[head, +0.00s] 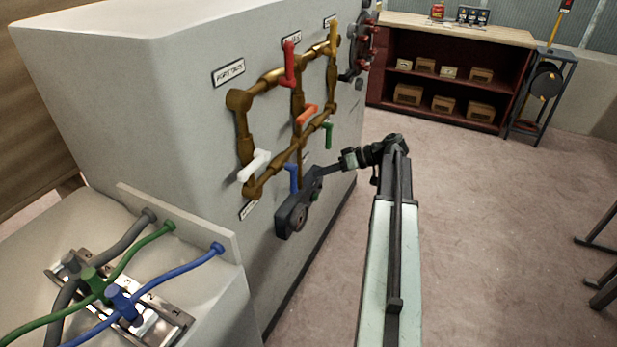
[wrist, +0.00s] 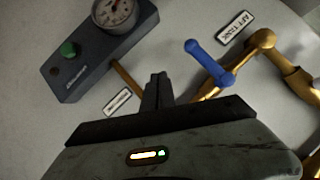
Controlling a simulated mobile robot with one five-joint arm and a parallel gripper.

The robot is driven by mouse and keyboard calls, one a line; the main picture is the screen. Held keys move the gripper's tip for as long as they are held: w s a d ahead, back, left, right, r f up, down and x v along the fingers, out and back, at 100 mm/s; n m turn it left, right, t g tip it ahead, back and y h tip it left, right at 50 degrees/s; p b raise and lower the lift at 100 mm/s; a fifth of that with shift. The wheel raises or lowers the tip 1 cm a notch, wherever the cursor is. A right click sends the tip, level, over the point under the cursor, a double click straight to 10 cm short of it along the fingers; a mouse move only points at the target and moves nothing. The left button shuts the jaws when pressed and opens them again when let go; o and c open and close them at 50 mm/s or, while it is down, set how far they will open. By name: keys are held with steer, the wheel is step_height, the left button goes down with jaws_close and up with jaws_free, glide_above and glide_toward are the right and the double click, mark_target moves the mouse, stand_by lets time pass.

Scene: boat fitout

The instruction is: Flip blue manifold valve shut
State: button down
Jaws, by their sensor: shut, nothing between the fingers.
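The blue valve lever (head: 292,178) is on the lower part of the brass pipe manifold (head: 240,125) on the grey cabinet side. In the wrist view the blue lever (wrist: 208,62) slants up-left from its pivot, crosswise to the brass pipe beside it. My gripper (wrist: 157,88) is shut and empty, with its fingertips left of the lever and apart from it. In the head view my gripper (head: 325,170) is close to the cabinet, right of the blue lever; its tips are hard to make out there.
A dark gauge box (head: 292,216) sits just below the blue lever; it also shows in the wrist view (wrist: 75,72). White (head: 254,165), red (head: 289,62), orange (head: 306,115), yellow (head: 334,38) and green (head: 328,134) levers are nearby.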

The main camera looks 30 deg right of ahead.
steer(key=s+d, duration=0.3)
steer(key=d, duration=0.3)
steer(key=shift+d, duration=0.35)
